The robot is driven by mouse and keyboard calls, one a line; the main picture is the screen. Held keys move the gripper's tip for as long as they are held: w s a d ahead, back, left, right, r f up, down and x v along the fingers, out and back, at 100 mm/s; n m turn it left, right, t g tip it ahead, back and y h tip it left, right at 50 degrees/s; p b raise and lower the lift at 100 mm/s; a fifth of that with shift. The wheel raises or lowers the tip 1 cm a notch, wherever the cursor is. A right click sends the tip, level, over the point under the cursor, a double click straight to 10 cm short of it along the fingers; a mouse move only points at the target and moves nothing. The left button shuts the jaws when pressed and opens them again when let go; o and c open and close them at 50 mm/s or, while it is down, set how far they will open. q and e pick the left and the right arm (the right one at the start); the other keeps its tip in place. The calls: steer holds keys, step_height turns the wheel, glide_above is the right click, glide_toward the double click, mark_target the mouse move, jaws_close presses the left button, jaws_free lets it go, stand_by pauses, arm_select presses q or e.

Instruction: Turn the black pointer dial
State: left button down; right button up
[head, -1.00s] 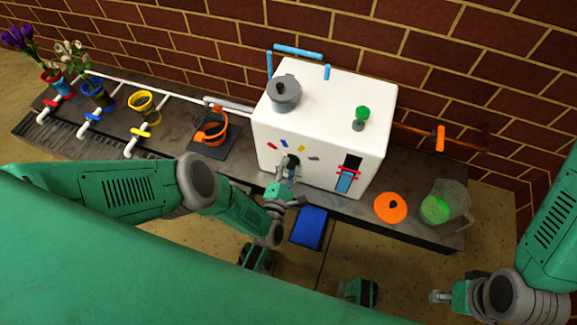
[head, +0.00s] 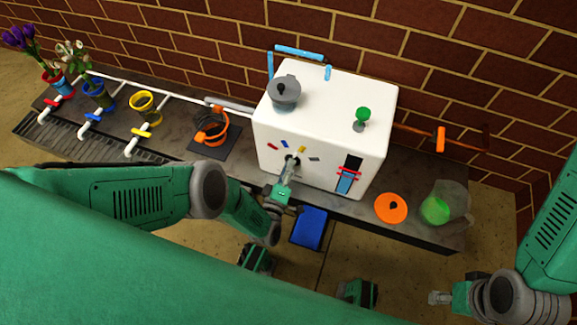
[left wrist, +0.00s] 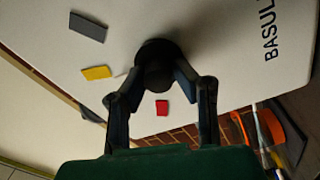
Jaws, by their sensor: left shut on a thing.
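The black pointer dial (left wrist: 157,62) is on the front face of the white box (head: 325,120). In the left wrist view its dark round body sits between my two fingertips. My left gripper (head: 292,166) is shut on the dial, and it also shows in the left wrist view (left wrist: 160,90). In the head view the gripper hides most of the dial. Coloured marks surround the dial: a grey one (left wrist: 88,27), a yellow one (left wrist: 97,72) and a red one (left wrist: 162,107). My right gripper (head: 440,297) is at the lower right, away from the box; its fingers are too small to judge.
A grey pot (head: 284,94) and a green knob (head: 362,114) are on top of the box. An orange disc (head: 391,208) and a clear jug (head: 455,200) stand to the right. A blue block (head: 309,228) lies in front. Flower pots and an orange-handled pot (head: 212,128) are left.

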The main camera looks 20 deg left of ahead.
mark_target(295, 141)
arm_select(q)
steer(key=m, duration=0.6)
steer(key=shift+w+d+h, duration=0.1)
steer(key=shift+d+h, duration=0.2)
steer(key=shift+d, duration=0.1)
steer(key=shift+m, duration=2.3)
steer(key=shift+a, duration=0.1)
steer(key=c, duration=1.3)
jaws_free()
steer(key=shift+c, duration=0.2)
steer(key=shift+o, duration=0.3)
steer(key=shift+a+r, duration=0.15)
steer(key=shift+r, duration=0.65)
step_height(295, 141, up, 8)
steer(key=shift+r, duration=0.1)
